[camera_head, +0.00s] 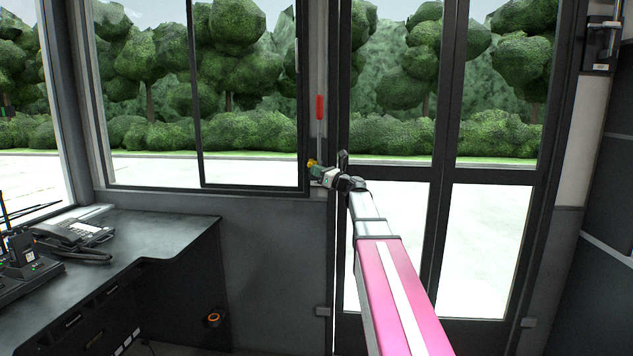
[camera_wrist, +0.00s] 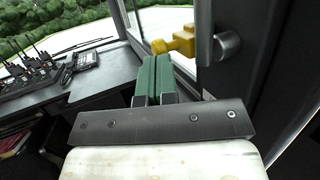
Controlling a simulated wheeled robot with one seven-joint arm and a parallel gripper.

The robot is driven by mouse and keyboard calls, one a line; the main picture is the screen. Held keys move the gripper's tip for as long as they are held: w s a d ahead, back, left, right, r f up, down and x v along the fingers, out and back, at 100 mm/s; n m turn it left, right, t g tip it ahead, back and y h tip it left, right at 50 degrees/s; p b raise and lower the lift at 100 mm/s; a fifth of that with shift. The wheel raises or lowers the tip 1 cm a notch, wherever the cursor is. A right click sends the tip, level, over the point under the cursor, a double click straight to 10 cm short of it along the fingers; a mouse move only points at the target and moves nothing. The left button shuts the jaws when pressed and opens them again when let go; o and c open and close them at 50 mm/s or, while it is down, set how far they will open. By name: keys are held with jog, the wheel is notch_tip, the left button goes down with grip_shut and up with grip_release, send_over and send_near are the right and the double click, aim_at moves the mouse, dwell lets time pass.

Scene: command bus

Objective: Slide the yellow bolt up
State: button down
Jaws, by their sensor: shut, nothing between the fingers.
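The yellow bolt (camera_wrist: 179,41) shows in the wrist view just beyond my fingertips and slightly to their right, beside the dark frame. In the head view a small bit of it (camera_head: 311,163) shows at the window's right edge, partly hidden by my gripper. My gripper (camera_wrist: 156,58) has green finger pads pressed together with nothing between them. In the head view my gripper (camera_head: 317,172) is at the end of the outstretched arm, right by the bolt. I cannot tell whether the fingertips touch the bolt.
A glazed double door (camera_head: 440,190) stands right of the bolt. A red handle (camera_head: 320,108) is on the post above it. A rounded metal fitting (camera_wrist: 226,45) sits right of the bolt. A dark desk (camera_head: 150,235) with a telephone (camera_head: 75,232) and radios is at left.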

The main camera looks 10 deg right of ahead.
notch_tip(320, 180, up, 5)
jog(key=shift+f, duration=0.1)
dwell(0.4)
